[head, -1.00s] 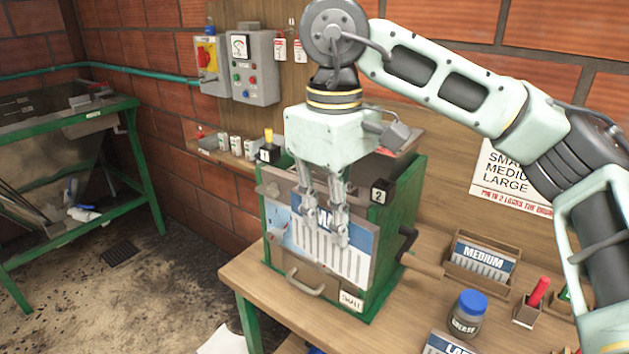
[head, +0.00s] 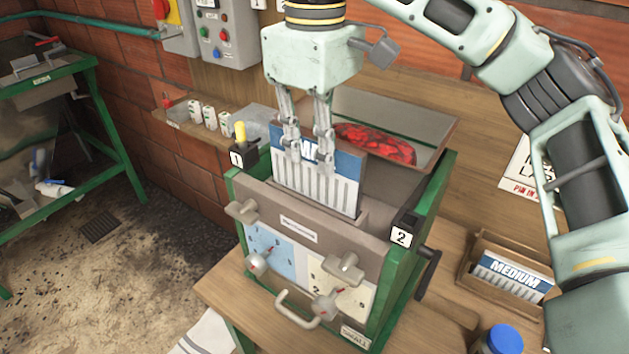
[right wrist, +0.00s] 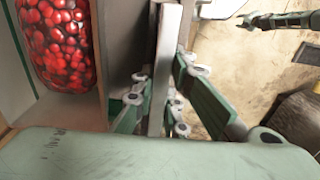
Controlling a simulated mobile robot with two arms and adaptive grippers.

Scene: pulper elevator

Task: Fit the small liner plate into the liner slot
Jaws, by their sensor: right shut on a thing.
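My right gripper (head: 308,170) is shut on the small liner plate (head: 318,186), a white ribbed plate with a blue top band whose lettering is partly hidden by the fingers. The plate stands upright at the liner slot (head: 362,216) in the top of the green-framed machine. Its lower edge meets the slot behind the front panel; how deep it sits I cannot tell. In the right wrist view the plate (right wrist: 171,60) shows edge-on between the fingers. What looks like my left gripper (right wrist: 250,19) shows small at the upper right there; its jaw state is unclear.
Red berries (head: 375,143) lie in a hopper behind the slot. A block marked 1 (head: 240,158) and a block marked 2 (head: 402,234) flank the top. Knobs and a handle (head: 297,308) stick out in front. A medium plate (head: 510,277) sits in a wooden holder at right.

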